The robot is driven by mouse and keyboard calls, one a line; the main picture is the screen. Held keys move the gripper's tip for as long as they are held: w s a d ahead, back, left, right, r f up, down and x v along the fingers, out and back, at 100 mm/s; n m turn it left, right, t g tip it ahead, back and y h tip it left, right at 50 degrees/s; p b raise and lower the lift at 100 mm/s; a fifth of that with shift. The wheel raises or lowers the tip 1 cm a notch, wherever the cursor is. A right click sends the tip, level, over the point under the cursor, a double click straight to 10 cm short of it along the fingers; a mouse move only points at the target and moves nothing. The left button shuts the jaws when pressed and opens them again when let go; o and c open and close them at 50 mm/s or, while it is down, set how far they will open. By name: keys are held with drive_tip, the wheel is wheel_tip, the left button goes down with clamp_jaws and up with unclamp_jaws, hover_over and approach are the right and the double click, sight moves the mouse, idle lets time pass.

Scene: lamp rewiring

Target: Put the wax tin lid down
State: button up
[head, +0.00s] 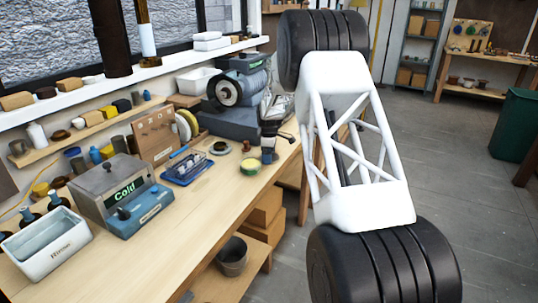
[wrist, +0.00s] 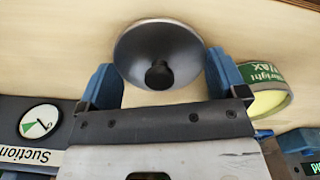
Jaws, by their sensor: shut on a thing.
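The wax tin (head: 250,166) stands on the workbench, green-sided with a pale yellow top face. It also shows in the wrist view (wrist: 268,102), at the right, beside my right-hand finger. My gripper (head: 268,157) is low over the bench, just right of the tin in the head view. In the wrist view my gripper (wrist: 160,78) has its blue fingers on either side of a round grey metal piece with a dark knob, which looks like the lid (wrist: 135,62). The fingers are shut on it. Whether it touches the bench is unclear.
A dark round dish (head: 220,148) and a blue rack (head: 188,167) lie left of the tin. A soldering station (head: 122,195) reads "Cold". A suction gauge (wrist: 39,121) shows in the wrist view. The front bench edge is close by; wood is bare left of it.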

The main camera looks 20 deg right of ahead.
drive_tip(key=shift+f, duration=0.15)
drive_tip(key=o, duration=0.6)
wheel_tip(320, 180, up, 12)
drive_tip(key=shift+r, duration=0.15)
idle(0.3)
idle(0.7)
